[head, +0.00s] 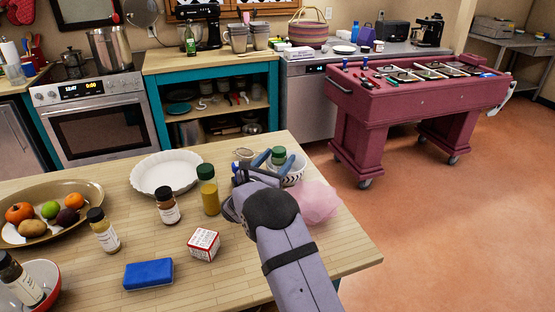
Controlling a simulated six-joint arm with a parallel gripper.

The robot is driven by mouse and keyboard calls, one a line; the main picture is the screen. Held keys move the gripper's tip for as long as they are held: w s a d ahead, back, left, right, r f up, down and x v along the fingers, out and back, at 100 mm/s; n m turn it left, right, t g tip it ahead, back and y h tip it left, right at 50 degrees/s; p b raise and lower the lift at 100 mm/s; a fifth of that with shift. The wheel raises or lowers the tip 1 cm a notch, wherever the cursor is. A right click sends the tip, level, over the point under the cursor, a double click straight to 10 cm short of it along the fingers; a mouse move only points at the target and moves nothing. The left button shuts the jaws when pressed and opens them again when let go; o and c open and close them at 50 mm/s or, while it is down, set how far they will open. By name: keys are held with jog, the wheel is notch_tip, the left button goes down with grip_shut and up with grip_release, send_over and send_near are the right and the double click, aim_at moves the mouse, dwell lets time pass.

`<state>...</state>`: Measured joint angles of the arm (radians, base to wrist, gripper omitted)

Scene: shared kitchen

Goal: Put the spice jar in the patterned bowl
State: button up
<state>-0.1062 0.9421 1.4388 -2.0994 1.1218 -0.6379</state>
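A small spice jar (278,152) with a green lid shows between the blue fingers of my gripper (277,160). The fingers flank it closely and look shut on it. The patterned bowl (296,174), white with dark marks, stands on the wooden table near its far right edge. The jar is at the bowl's left side, over or inside the rim; I cannot tell whether it touches the bowl. My gripper and wrist hide the bowl's left part and the jar's lower part.
A green-lidded jar (209,191), a dark-capped bottle (168,207), a small red-and-white box (204,245) and a blue sponge (148,274) stand to the left.

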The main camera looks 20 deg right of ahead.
jog(key=shift+r, duration=0.1)
jog(key=shift+r+p, duration=0.75)
jog(key=shift+p, duration=0.25)
jog(key=b+v, duration=0.3)
jog(key=v, duration=0.9)
jog(key=shift+f, duration=0.15)
jog(key=shift+d, duration=0.1)
